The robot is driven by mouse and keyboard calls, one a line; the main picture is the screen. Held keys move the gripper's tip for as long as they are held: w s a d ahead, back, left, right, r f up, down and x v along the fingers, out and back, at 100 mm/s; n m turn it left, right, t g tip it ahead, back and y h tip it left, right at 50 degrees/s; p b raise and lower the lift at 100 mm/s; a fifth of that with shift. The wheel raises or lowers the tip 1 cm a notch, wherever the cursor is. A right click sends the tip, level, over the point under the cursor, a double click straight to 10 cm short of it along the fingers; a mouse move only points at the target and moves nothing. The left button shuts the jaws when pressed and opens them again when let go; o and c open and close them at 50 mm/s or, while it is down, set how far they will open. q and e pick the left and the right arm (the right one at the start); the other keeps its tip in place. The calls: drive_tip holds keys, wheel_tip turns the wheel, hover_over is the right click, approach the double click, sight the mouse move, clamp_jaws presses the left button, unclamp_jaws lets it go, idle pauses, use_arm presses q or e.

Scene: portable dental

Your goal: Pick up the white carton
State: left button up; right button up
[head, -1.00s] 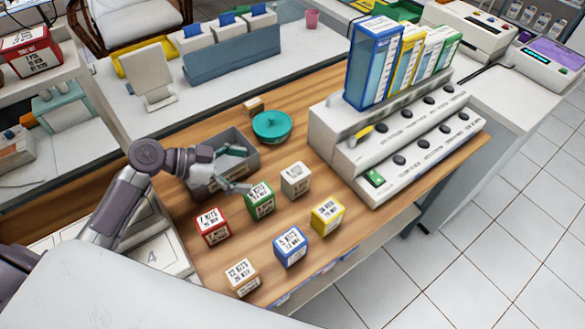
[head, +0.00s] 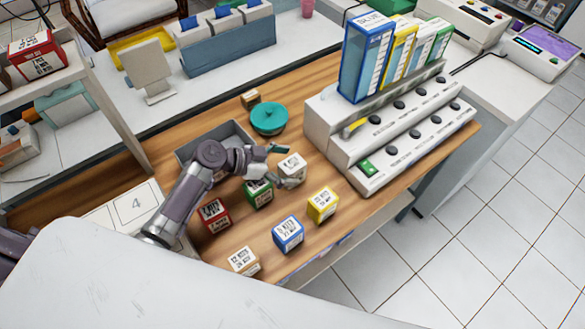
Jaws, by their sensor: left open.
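The white carton (head: 293,166) stands on the wooden bench top in the head view, behind the green carton (head: 258,195). My left gripper (head: 283,166) is open at the white carton, one finger by its far side and the other by its near side. The jaws look empty, and I cannot tell whether either finger touches the carton. My arm and gripper hide part of the green carton. My right gripper is not in view.
A grey bin (head: 192,150) is partly behind my arm. A teal round lid (head: 268,118) lies beyond, and a white button console (head: 395,130) stands to the right.

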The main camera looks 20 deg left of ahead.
use_arm(q)
drive_tip(key=shift+c, duration=0.4)
drive_tip(key=shift+c, duration=1.4)
drive_tip(key=c, duration=1.3)
drive_tip(key=shift+r, duration=0.1)
drive_tip(key=shift+a+r, duration=0.1)
drive_tip(key=shift+r, duration=0.15)
drive_tip(key=r, duration=0.1)
drive_tip(key=r+b, duration=0.1)
drive_tip(key=r, duration=0.1)
drive_tip(key=shift+s+d+r, duration=0.2)
drive_tip(key=shift+d+r, duration=0.1)
drive_tip(key=s+d+r, duration=0.2)
drive_tip(key=d, duration=0.1)
drive_tip(key=s+d+r+b, duration=0.1)
drive_tip(key=s+d+r, duration=0.1)
drive_tip(key=d, duration=0.1)
drive_tip(key=s+d+r, duration=0.2)
drive_tip(key=shift+s+d+r, duration=0.4)
